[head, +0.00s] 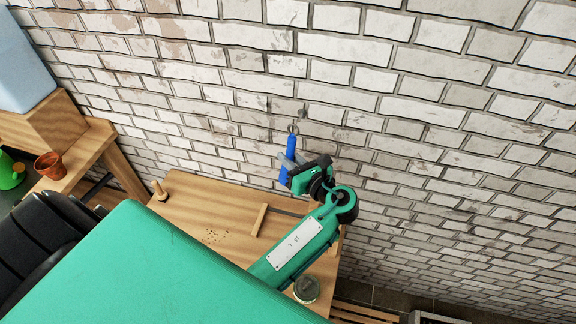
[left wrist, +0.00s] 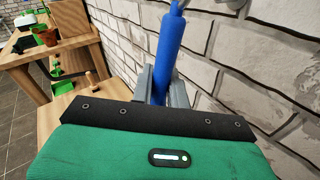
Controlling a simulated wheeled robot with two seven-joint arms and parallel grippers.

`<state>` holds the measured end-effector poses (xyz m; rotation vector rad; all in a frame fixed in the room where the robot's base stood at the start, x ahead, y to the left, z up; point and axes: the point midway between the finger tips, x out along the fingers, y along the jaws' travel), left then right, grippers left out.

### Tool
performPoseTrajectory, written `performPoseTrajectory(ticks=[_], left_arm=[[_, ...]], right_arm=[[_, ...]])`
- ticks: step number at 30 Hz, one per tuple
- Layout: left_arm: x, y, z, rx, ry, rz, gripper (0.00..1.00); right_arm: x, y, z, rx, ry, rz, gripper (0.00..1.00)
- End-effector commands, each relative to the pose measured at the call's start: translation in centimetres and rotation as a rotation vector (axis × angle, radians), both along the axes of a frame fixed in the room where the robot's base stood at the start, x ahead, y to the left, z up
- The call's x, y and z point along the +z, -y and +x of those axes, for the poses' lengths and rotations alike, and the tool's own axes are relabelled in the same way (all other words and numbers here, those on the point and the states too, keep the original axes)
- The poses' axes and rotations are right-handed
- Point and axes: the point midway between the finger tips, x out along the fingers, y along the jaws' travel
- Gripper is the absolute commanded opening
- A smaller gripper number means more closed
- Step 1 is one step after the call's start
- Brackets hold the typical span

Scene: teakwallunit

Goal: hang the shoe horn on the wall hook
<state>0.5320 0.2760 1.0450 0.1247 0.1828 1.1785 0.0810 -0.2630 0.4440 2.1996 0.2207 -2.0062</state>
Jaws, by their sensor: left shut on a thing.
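The shoe horn (head: 291,147) shows as a blue handle, held roughly upright close to the white brick wall. My left gripper (head: 286,164) is shut on this handle, above the wooden table. The left wrist view shows the blue handle (left wrist: 167,50) between the two grey fingers of the gripper (left wrist: 160,86). A small grey ring or loop (head: 293,128) shows at the handle's top, against the wall. I cannot tell whether the wall hook is part of it, nor whether they touch. The lower part of the shoe horn is hidden. My right gripper is not in view.
The wooden table (head: 190,212) below carries a wooden peg-like piece (head: 159,190), a wooden strip (head: 259,220) and a jar (head: 306,289). A terracotta pot (head: 50,165) and a green watering can (head: 10,172) stand at the left. The wall right of the gripper is bare.

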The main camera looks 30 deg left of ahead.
Motion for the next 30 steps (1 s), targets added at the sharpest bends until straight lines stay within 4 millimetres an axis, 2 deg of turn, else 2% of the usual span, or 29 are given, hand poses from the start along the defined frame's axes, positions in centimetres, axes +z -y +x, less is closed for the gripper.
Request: performPoseTrajectory(ticks=[26,30], left_arm=[[-0.8,-1.2,4.6,-0.001,0.000,0.000,0.00],[-0.8,-1.4,5.2,0.000,-0.003,0.001,0.00]], right_arm=[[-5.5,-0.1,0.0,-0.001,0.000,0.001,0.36],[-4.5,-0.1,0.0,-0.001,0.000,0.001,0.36]])
